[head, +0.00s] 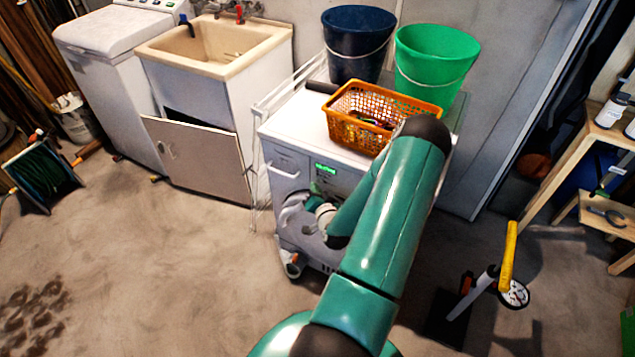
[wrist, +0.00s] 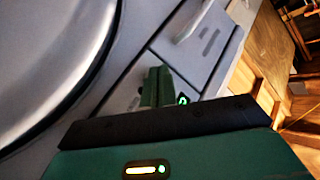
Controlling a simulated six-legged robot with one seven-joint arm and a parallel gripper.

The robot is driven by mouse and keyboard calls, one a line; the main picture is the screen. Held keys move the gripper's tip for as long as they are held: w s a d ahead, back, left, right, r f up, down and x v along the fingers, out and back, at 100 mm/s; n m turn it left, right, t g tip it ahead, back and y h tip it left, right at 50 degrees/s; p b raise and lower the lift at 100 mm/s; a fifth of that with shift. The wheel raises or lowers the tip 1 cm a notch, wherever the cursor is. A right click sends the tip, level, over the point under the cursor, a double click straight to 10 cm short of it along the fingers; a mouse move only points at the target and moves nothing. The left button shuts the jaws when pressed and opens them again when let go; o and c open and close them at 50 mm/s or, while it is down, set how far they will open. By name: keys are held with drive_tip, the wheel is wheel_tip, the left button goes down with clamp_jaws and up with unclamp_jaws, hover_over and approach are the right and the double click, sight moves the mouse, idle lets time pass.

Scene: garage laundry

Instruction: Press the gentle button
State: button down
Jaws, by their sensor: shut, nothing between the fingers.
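A white front-loading washing machine (head: 285,162) stands in the middle of the head view, with a lit green display (head: 325,168) on its front. In the wrist view its round door (wrist: 50,60) fills the left, beside a grey front panel (wrist: 125,85). My gripper (wrist: 155,86) shows green fingers, shut and empty, close to the panel. A small green-lit ring (wrist: 183,99) shows just right of the fingers. I cannot read a label on it or tell whether the fingers touch the panel. In the head view my arm hides part of the machine's front.
An orange basket (head: 352,102), a dark blue bucket (head: 357,45) and a green bucket (head: 432,62) stand on the machine. A sink cabinet (head: 205,165) with its door ajar is to the left. A yellow-handled item (head: 508,255) stands at right. The left floor is mostly clear.

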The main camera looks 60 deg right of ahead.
drive_tip(key=shift+d, duration=0.45)
idle(0.5)
drive_tip(key=shift+a, duration=0.9)
drive_tip(key=a, duration=0.6)
drive_tip(key=shift+s, duration=0.35)
